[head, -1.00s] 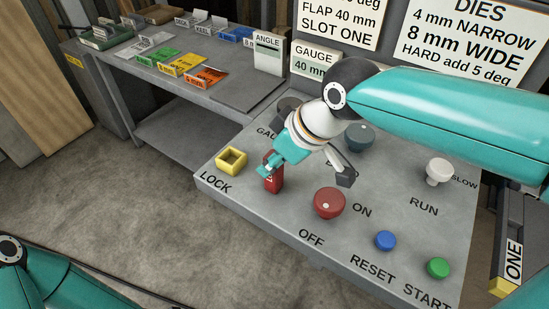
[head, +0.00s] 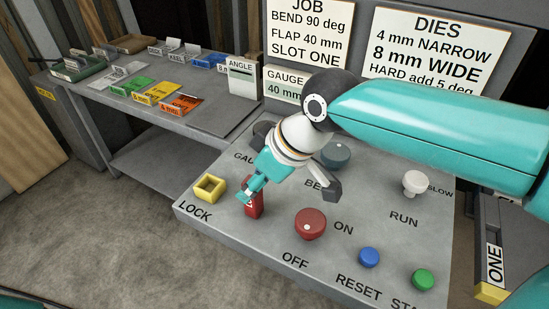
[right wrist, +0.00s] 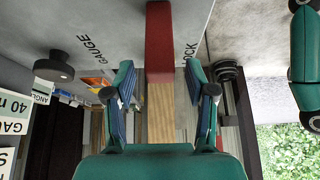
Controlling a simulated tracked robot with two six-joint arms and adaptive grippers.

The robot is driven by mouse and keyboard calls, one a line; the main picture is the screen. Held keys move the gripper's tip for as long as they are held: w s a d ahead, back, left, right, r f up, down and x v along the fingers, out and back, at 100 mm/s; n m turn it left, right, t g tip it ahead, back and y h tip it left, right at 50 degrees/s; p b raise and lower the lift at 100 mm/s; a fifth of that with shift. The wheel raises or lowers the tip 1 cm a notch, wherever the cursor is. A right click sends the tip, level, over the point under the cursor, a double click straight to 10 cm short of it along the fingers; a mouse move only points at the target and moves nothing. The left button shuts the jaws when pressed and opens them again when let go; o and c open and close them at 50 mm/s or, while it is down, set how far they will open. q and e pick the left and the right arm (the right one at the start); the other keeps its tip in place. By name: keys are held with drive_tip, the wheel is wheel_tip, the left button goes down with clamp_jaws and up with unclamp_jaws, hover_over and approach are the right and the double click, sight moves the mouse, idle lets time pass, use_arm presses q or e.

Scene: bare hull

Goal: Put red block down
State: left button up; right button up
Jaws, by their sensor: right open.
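The red block (head: 254,208) stands upright on the grey control panel, just right of the square yellow LOCK socket (head: 210,187). My right gripper (head: 251,194) is at the top of the block and partly covers it. In the right wrist view the gripper (right wrist: 158,70) is open, with one finger on each side. The red block (right wrist: 159,42) lies between and beyond the fingertips, with gaps on both sides there. My left gripper is not in view.
A red knob (head: 310,224) stands close right of the block. A blue button (head: 369,257), a green button (head: 423,279) and a white knob (head: 415,184) are farther right. A grey-blue knob (head: 335,154) is behind. A bench (head: 215,118) with coloured cards is at back left.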

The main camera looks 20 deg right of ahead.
drive_tip(key=v, duration=1)
